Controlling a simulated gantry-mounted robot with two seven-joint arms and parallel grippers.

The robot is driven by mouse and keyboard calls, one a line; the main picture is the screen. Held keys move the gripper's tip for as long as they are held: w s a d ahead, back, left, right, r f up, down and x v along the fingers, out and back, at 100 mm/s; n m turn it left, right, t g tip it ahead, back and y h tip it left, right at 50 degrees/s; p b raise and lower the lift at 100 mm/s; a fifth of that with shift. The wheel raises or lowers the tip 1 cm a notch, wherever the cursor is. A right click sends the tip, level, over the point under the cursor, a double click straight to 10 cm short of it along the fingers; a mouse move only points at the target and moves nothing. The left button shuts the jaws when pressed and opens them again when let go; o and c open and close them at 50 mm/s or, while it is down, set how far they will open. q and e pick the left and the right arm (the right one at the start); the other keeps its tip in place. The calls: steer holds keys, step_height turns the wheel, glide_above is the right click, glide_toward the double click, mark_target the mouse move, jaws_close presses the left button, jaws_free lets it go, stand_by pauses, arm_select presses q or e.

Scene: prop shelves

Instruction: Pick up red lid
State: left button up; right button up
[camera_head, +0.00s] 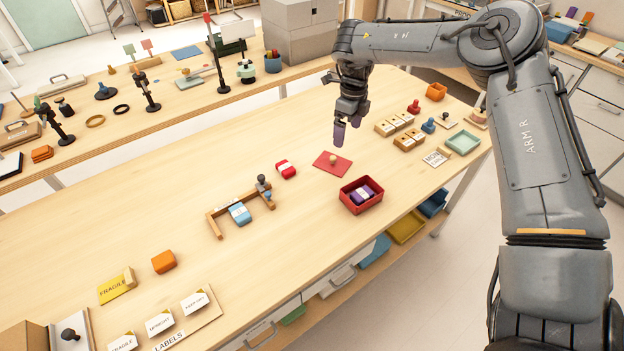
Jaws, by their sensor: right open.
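The red lid (326,166) is a flat red square with a small light wooden knob, lying on the wooden table near the middle. A red box (350,201) without a cover stands just in front of it and to its right, with a purple item (363,192) inside. My right gripper (339,136) has purple fingertips pointing down. It hangs above and just behind the lid, apart from it, open, with nothing seen between its fingers. My left gripper does not show.
A red and white packet (286,169) lies left of the lid. A wooden frame (226,226) with a blue item (239,213) stands further left. Label blocks, stamps and a pale green tray (463,142) are at the right. The table's left middle is clear.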

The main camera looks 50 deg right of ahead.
steer(key=f+b, duration=0.1)
steer(key=f, duration=0.1)
steer(key=b, duration=0.2)
glide_above(342, 167)
step_height(342, 167, down, 6)
steer(key=shift+a+r, duration=0.1)
steer(key=shift+r, duration=0.05)
step_height(342, 167, down, 4)
steer(key=shift+w+f+b, duration=0.1)
steer(key=shift+b, duration=1.15)
steer(key=shift+f, duration=0.5)
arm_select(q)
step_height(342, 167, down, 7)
arm_select(e)
steer(key=c, duration=0.8)
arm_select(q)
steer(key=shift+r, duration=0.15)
arm_select(e)
steer(key=shift+r, duration=0.25)
